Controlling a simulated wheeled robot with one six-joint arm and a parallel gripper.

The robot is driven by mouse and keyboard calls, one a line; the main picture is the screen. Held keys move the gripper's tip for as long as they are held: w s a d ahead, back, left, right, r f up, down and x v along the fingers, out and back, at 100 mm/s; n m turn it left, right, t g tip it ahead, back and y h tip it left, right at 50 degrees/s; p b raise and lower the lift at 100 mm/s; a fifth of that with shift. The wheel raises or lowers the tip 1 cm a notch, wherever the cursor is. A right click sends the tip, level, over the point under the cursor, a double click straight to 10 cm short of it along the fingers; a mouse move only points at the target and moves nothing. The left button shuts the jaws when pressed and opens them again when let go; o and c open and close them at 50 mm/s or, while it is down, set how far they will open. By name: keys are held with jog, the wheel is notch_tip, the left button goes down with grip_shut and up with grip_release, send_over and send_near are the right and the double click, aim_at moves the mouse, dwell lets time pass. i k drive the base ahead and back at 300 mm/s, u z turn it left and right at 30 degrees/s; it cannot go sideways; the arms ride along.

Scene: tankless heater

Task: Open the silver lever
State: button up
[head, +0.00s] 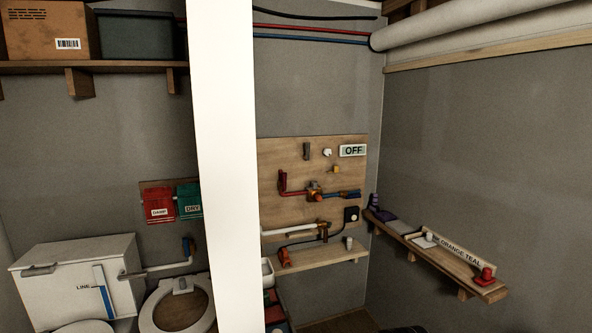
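No lever stands out clearly as silver. A grey, metallic-looking handle (40,269) sits on the upper front of the white tank (75,262) at the lower left. A small dark grey upright piece (306,151) is on the wooden board (280,160) at the centre right, beside a white knob (327,152) and an "OFF" sign (352,150). Below them is a brass valve (314,190) between red and blue pipes. At this size I cannot tell which piece is the silver lever. My gripper is not in view.
A white vertical column (225,160) blocks part of the view between tank and board. A toilet seat (180,303) is beside the tank. A wall shelf (455,268) with a red knob-like item (486,275) juts out at right. A small wooden ledge (325,259) is below the board.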

aim_at(306, 157)
jog(key=z, duration=0.8)
jog(key=i, duration=2.35)
jog(key=u, duration=2.35)
